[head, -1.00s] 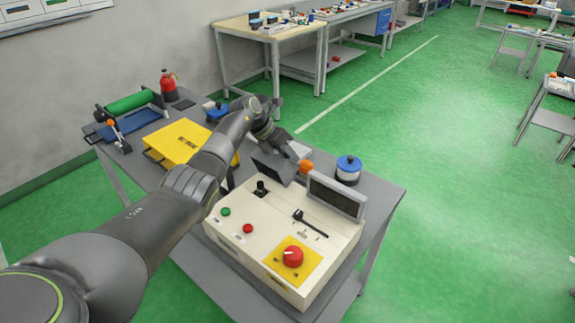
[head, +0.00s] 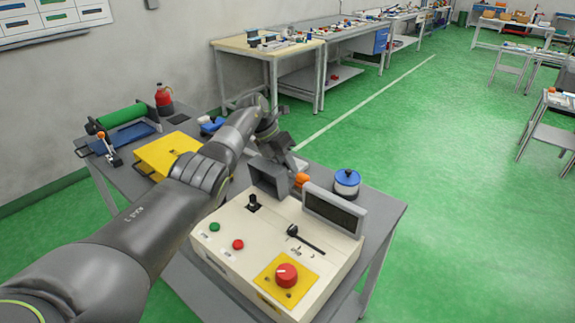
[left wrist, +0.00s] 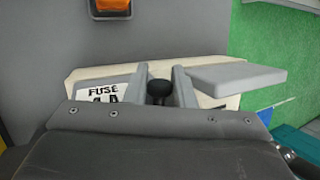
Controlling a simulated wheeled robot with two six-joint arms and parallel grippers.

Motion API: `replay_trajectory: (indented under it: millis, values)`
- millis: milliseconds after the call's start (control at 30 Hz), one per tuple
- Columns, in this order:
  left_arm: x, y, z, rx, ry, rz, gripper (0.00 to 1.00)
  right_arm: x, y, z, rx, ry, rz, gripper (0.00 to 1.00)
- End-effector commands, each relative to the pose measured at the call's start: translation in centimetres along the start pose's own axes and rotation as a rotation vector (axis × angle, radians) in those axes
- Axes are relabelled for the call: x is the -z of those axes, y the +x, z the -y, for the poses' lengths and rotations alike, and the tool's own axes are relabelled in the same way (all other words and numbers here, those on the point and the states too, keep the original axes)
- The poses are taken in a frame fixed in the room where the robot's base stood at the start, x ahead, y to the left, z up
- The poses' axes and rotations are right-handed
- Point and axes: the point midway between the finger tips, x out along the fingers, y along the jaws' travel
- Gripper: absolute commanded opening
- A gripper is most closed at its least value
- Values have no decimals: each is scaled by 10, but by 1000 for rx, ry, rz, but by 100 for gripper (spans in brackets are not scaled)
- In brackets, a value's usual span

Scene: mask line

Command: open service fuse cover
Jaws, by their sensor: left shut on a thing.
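My left gripper (left wrist: 161,90) is over a beige box (left wrist: 80,72) marked FUSE in the left wrist view. Its two grey fingers are shut on a black knob (left wrist: 158,92). A light grey plate (left wrist: 237,78), seemingly the fuse cover, lies flat to the right of the fingers, and whether it joins the knob I cannot tell. In the head view the left gripper (head: 270,132) is behind the control panel, and the arm hides most of the fuse box. My right gripper is not in view.
The beige control panel (head: 222,262) stands in front on the grey table (head: 385,207), with a red knob (head: 287,274) and a dark screen (head: 333,209). A blue-topped jar (head: 346,183) and an orange part (head: 302,180) are right of the gripper. A yellow case (head: 163,157) lies left.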

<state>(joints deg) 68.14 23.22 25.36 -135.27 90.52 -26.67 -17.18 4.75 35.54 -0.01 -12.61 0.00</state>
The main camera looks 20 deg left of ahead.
Motion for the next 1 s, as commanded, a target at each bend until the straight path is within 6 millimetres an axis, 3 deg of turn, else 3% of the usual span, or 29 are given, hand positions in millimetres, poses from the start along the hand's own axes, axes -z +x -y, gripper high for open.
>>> replay_trajectory:
  millis: [33,67,200,467,633,1000]
  values:
    - [4,5,0,5,-4,-10,0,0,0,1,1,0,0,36]
    - [4,5,0,5,-4,-11,24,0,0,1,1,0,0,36]
    - [3,4,0,4,-3,-8,40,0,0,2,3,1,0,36]
    - [2,2,0,2,-1,-4,40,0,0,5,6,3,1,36]
    - [1,-12,-1,-1,0,0,40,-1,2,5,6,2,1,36]
    - [1,-97,-2,0,-1,0,40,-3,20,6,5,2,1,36]
